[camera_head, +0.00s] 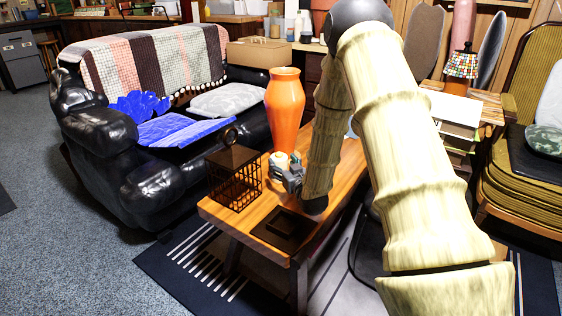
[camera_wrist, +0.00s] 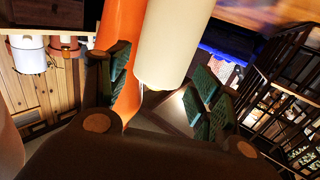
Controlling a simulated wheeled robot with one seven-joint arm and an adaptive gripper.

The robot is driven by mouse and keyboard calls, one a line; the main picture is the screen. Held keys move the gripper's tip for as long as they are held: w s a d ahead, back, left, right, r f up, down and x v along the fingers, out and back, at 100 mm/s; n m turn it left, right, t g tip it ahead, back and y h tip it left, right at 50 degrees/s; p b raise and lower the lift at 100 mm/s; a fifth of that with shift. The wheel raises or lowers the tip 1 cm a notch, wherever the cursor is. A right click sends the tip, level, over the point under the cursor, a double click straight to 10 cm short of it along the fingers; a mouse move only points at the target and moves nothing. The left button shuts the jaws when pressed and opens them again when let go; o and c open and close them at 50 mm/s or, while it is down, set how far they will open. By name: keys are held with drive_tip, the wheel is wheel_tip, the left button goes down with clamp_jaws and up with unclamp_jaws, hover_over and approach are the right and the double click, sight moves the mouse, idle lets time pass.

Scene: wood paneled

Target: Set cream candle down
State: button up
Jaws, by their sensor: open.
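The cream candle (camera_wrist: 172,48) shows large in the wrist view, between and beyond my two finger pads. In the head view the candle (camera_head: 279,159) is small on the wooden coffee table (camera_head: 222,213), partly hidden by my gripper (camera_head: 291,178). My gripper also shows in the wrist view (camera_wrist: 163,88), with its green-padded fingers spread apart on either side of the candle. A gap shows beside the right pads; contact on the left is unclear. The candle's base is hard to make out.
A black cage lantern (camera_head: 233,178) stands left of the candle, and a tall orange vase (camera_head: 285,108) behind it. A dark square tray (camera_head: 284,230) lies at the table's near end. A black sofa (camera_head: 130,185) stands to the left.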

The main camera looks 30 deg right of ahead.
drive_tip(key=shift+p+v, duration=0.65)
drive_tip(key=shift+v, duration=1.9)
